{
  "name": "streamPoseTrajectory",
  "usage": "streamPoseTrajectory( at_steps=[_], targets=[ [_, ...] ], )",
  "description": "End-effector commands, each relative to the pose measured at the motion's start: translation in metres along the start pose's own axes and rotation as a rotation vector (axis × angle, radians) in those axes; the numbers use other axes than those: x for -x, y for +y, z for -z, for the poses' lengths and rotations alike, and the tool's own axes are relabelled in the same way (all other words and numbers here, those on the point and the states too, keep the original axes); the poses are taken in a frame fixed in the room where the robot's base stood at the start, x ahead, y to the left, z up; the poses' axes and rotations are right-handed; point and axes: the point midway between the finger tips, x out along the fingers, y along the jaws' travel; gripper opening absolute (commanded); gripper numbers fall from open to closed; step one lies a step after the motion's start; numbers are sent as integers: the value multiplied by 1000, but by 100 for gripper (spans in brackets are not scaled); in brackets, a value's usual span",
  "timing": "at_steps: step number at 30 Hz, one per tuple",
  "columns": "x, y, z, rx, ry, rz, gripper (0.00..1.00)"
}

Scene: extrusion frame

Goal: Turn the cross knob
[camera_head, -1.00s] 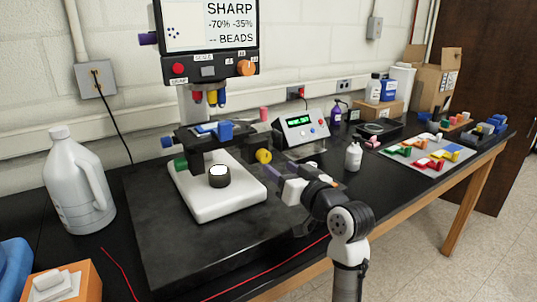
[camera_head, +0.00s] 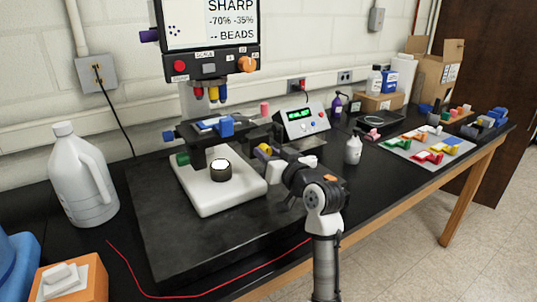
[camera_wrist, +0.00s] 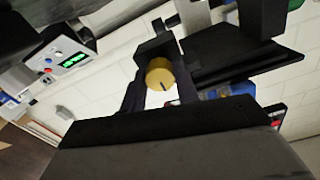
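A microscope-like stand with a white base (camera_head: 240,190) is on the black table. A yellow knob (camera_head: 264,150) sticks out on its right side. None of the knobs shows a clear cross shape. My gripper (camera_head: 268,157) reaches in from the right, at the yellow knob, and partly covers it. In the wrist view the yellow knob (camera_wrist: 159,74), with a dark mark on its face, appears between my two dark fingers (camera_wrist: 162,85). The fingers are apart, and I cannot tell whether they touch the knob. A green knob (camera_head: 182,159) and a blue knob (camera_head: 168,136) are on the stand's left side.
A control box with a green display (camera_head: 301,124) stands behind my gripper. A white bottle (camera_head: 353,150) is to its right. A grey jug (camera_head: 84,175) stands far left. A red cable (camera_head: 200,296) runs along the front.

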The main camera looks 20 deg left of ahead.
Motion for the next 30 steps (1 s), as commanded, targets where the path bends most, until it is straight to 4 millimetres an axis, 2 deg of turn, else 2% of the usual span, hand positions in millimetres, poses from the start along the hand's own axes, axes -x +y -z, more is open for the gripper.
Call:
streamPoseTrajectory(
  at_steps=[1, 3, 14, 20, 30],
  targets=[
    [0, 0, 0, 0, 0, 0, 17],
    [0, 0, 0, 0, 0, 0, 8],
    [0, 0, -3, 64, 0, 1, 8],
    [0, 1, -5, 196, 1, 1, 8],
    [0, 1, -6, 512, 1, 0, 8]
  ],
)
